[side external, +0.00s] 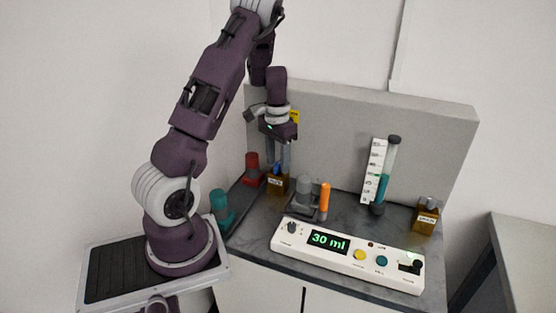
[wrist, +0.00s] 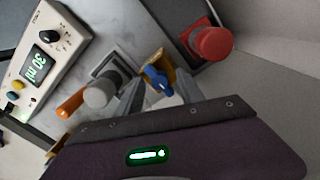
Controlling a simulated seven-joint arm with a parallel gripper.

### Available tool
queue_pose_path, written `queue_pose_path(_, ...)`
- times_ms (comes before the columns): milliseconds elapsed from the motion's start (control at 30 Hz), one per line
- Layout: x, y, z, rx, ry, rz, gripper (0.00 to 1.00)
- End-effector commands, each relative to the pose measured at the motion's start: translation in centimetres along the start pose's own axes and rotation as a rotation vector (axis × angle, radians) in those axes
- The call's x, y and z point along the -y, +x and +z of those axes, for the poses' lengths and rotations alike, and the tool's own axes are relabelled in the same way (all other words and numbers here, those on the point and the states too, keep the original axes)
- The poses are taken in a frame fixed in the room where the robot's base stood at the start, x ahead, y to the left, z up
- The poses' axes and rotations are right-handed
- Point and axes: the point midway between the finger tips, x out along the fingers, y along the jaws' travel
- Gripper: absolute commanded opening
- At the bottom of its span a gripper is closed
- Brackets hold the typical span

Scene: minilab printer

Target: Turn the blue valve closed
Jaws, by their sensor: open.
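The blue valve (wrist: 157,80) sits on top of an amber bottle (wrist: 165,66) with a label. In the side external view the valve (side external: 277,169) shows small, just above the amber bottle (side external: 277,186) at the back left of the bench. My gripper (side external: 277,163) points down over it, with its two grey fingers apart. In the wrist view my gripper (wrist: 160,84) has one finger on each side of the valve, open. I cannot tell whether either finger touches it.
A red-capped piece (side external: 254,167) stands left of the bottle and a teal one (side external: 220,205) nearer me. A grey piece (side external: 304,190) and orange cylinder (side external: 324,199) stand close on the right. A white console (side external: 346,257) reads "30 ml". A graduated tube (side external: 385,175) holds teal liquid.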

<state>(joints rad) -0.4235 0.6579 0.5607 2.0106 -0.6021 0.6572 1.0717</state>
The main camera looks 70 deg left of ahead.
Motion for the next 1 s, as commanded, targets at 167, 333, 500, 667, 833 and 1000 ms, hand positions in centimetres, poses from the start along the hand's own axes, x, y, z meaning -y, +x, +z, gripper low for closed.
queue_pose_path(167,-0.04,-0.04,0.0,0.0,0.0,0.001,0.35)
queue_pose_path(333,-0.05,-0.06,0.0,0.0,0.0,0.001,0.02)
queue_pose_path(500,-0.05,-0.07,0.0,0.0,-0.001,0.001,0.0)
queue_pose_path(667,-0.06,-0.09,-0.01,-0.001,-0.022,0.001,0.0)
queue_pose_path(833,-0.1,-0.11,-0.02,-0.004,-0.097,0.001,0.0)
queue_pose_path(1000,-0.1,-0.14,0.0,-0.007,-0.23,0.002,0.0)
